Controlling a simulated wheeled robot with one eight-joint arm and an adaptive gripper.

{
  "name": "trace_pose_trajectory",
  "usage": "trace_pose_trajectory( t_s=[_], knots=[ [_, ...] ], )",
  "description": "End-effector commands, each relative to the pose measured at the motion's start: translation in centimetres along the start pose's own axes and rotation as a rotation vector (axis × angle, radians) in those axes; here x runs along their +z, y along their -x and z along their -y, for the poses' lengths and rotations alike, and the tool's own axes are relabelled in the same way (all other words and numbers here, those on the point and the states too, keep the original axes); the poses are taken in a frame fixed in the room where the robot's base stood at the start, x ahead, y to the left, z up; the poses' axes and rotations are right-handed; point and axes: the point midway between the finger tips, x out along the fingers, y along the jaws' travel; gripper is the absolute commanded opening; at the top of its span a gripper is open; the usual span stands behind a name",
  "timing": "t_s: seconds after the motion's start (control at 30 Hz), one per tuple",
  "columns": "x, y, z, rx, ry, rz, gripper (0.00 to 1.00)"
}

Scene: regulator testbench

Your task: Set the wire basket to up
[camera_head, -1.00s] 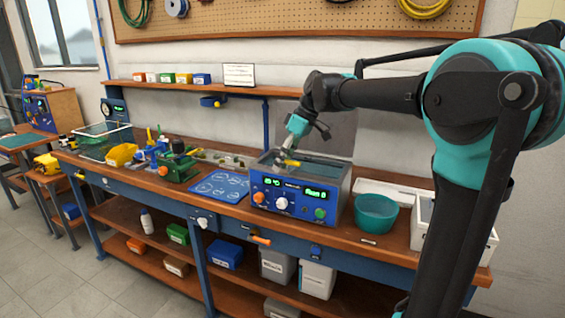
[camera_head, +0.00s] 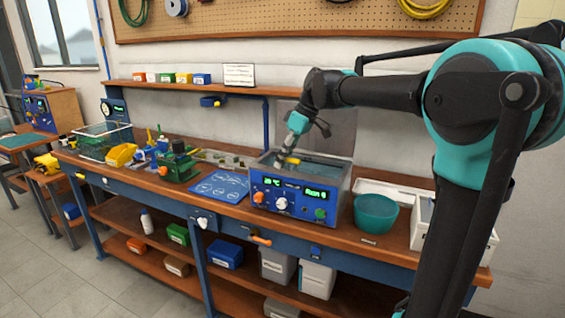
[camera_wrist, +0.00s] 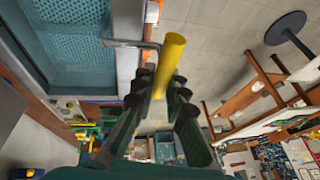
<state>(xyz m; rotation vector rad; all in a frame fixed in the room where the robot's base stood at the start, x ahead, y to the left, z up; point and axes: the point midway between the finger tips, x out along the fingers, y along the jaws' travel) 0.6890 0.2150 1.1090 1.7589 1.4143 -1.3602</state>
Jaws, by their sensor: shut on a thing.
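The wire basket (camera_wrist: 75,48) is a perforated mesh tray inside the open tank of the blue-fronted bath (camera_head: 297,202). In the wrist view its bent metal rod runs out over the tank rim to a yellow handle (camera_wrist: 171,52). My gripper (camera_wrist: 166,88) is shut on this yellow handle, with fingers on both sides of it. In the head view my gripper (camera_head: 287,158) reaches down over the tank, and the yellow handle (camera_head: 293,160) shows by its tips. The basket's height in the tank is hard to tell.
A teal bowl (camera_head: 376,213) stands right of the bath, with a white box (camera_head: 424,232) beyond it. A blue mat (camera_head: 219,187) and a green vise (camera_head: 176,166) lie to the left. A clear lid (camera_head: 329,131) stands up behind the tank.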

Motion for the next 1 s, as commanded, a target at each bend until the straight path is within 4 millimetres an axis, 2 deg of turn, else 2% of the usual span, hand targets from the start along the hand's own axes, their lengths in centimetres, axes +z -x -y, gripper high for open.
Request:
trace_pose_trajectory(
  t_s=[0.2, 0.3, 0.7, 0.73, 0.8, 0.9, 1.0],
  knots=[
    [-1.6, 3.7, 0.7, 0.001, 0.0, 0.0, 0.0],
    [-2.1, 4.9, 1.0, 0.001, 0.0, -0.001, 0.0],
    [-2.4, 5.7, 1.2, 0.001, -0.001, -0.003, 0.0],
    [-2.4, 5.7, 1.2, 0.001, -0.001, -0.003, 0.16],
    [-2.4, 5.7, 1.2, 0.001, -0.001, -0.003, 0.25],
    [-2.4, 5.6, 1.2, 0.001, 0.0, -0.002, 0.34],
    [-2.4, 5.6, 1.2, 0.001, 0.0, -0.001, 0.34]
  ],
)
